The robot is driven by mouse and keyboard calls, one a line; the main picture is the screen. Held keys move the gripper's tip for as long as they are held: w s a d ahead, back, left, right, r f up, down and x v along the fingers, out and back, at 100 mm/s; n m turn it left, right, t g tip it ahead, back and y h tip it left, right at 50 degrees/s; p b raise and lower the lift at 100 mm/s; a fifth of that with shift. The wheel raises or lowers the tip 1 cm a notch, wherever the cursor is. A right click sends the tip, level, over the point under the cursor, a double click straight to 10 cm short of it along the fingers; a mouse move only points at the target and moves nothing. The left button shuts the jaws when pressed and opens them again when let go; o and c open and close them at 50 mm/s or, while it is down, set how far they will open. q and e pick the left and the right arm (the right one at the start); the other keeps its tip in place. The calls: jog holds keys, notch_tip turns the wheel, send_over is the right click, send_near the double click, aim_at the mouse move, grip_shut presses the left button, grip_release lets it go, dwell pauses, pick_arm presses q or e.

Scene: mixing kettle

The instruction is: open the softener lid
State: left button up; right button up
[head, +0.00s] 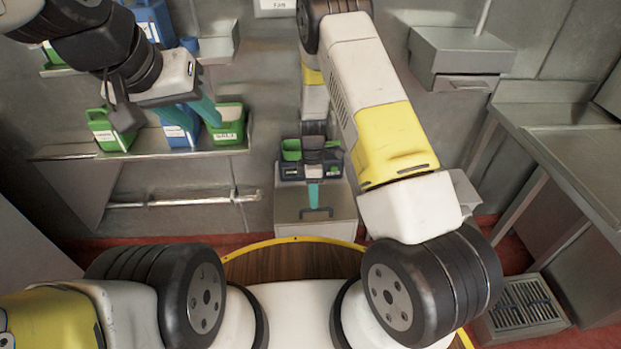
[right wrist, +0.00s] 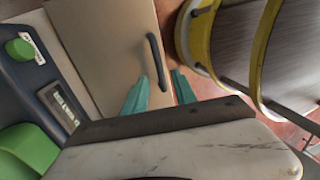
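A dark blue unit with green lids (head: 292,150) sits on a pale cabinet at the centre of the head view. In the right wrist view its green cap (right wrist: 18,48) and a larger green part (right wrist: 30,150) show at the left. I cannot read which part is the softener lid. My right gripper (head: 314,193) points down in front of the unit. Its teal fingers (right wrist: 160,95) are apart with nothing between them. My left gripper (head: 203,110) is by the shelf of bottles; its finger spacing is unclear.
Green jugs (head: 108,132) and a blue jug (head: 180,130) stand on the wall shelf (head: 70,151). The cabinet (head: 325,235) has a dark handle (right wrist: 158,62). A metal counter (head: 580,160) stands at right. A round yellow-rimmed platform (head: 290,240) lies in front.

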jog(key=shift+x, duration=1.55)
grip_shut()
